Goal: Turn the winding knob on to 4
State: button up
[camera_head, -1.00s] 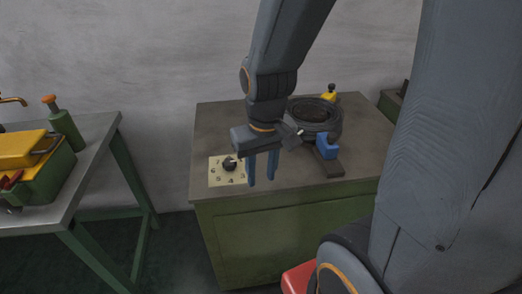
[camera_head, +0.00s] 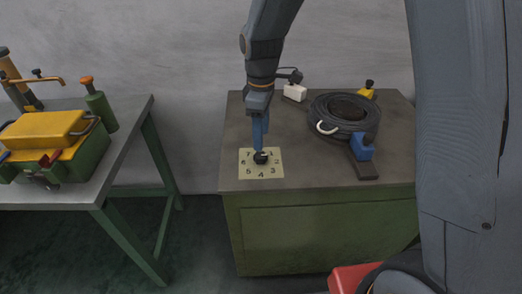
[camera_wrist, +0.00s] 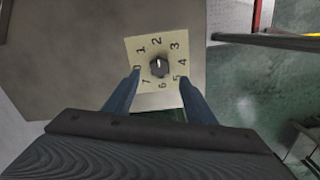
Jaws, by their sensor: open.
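The winding knob (camera_head: 261,158) is a small dark round knob. It sits in the middle of a cream dial plate (camera_head: 274,177) with numbers around it, 4 at the near edge in the head view. In the wrist view the knob (camera_wrist: 159,68) shows a light pointer mark, which seems to point toward the 2; the mark is small. My gripper (camera_head: 260,146) is over the plate at the knob, with blue fingers pointing down. In the wrist view its fingers are apart, one on each side of the knob, with gaps. I cannot tell their height above the plate.
The plate lies on a green cabinet's brown top (camera_head: 310,180). To its right are a dark cable coil (camera_head: 340,106), a blue block (camera_head: 361,146) and a white box (camera_head: 294,93). A separate table (camera_head: 135,112) at left carries a green and yellow toolbox (camera_head: 75,160).

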aim_at(261, 155)
jog(key=shift+f+p, duration=1)
jog(key=shift+f, duration=2.85)
jog(key=c, duration=1)
